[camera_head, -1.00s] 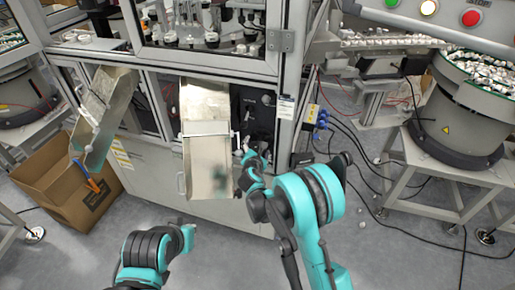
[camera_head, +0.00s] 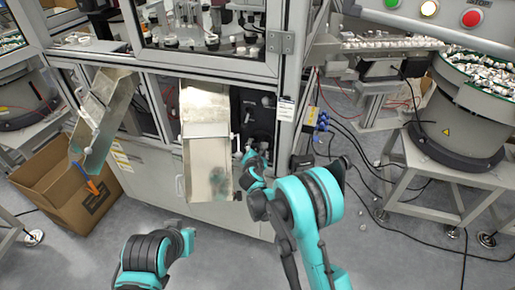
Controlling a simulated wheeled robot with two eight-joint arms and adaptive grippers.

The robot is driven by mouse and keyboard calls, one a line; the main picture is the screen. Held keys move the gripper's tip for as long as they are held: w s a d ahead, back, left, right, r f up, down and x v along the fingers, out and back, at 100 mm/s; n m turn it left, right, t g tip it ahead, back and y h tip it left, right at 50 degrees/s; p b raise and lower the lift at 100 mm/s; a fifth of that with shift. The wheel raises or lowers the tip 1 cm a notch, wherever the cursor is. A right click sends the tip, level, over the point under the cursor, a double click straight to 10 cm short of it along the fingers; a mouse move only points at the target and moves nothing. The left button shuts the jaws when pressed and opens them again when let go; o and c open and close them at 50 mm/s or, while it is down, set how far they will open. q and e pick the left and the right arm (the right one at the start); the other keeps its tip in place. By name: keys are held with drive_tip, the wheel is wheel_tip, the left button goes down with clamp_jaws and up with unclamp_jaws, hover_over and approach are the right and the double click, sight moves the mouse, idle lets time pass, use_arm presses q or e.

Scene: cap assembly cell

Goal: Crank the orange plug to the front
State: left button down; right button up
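No orange plug can be made out clearly at the machine's black panel (camera_head: 257,110), where a small pale knob shows on the upper right. My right gripper (camera_head: 248,153) is at the lower part of this panel, just right of the metal chute. It is small and partly hidden by my own wrist, so I cannot tell its opening or whether it touches anything. My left gripper (camera_head: 188,234) is low over the floor in front of the cabinet, away from the machine. Its fingers are too unclear to judge.
The metal chute (camera_head: 207,150) hangs in front of the cabinet, left of my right gripper. Another tilted chute (camera_head: 103,115) ends above a cardboard box (camera_head: 62,180), with a small orange piece (camera_head: 93,187) there. A bowl feeder (camera_head: 455,125) and floor cables are at right.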

drive_tip(key=shift+m, duration=0.3)
drive_tip(key=m+y, duration=0.1)
drive_tip(key=m+t, duration=0.1)
drive_tip(key=m, duration=0.1)
drive_tip(key=shift+a+r+m+t+y, duration=0.2)
drive_tip(key=shift+m+t+y, duration=0.1)
drive_tip(key=shift+y, duration=0.1)
drive_tip(key=m, duration=0.1)
drive_tip(key=m+t, duration=0.1)
drive_tip(key=m, duration=0.1)
drive_tip(key=m+t+y, duration=0.1)
drive_tip(key=shift+w+r, duration=0.1)
drive_tip(key=shift+r, duration=0.2)
drive_tip(key=shift+c, duration=0.2)
drive_tip(key=m, duration=0.2)
drive_tip(key=m+t, duration=0.1)
drive_tip(key=m, duration=0.1)
drive_tip(key=m+t+h, duration=0.1)
drive_tip(key=m, duration=0.1)
drive_tip(key=shift+r, duration=0.3)
drive_tip(key=m, duration=0.2)
drive_tip(key=m+t+h, duration=0.1)
drive_tip(key=m, duration=0.1)
drive_tip(key=m+h, duration=0.1)
drive_tip(key=m, duration=0.1)
drive_tip(key=shift+d+r+m+t, duration=0.2)
drive_tip(key=shift+r+m+t, duration=0.1)
drive_tip(key=shift+m, duration=0.1)
drive_tip(key=shift+c, duration=0.2)
drive_tip(key=shift+m, duration=0.3)
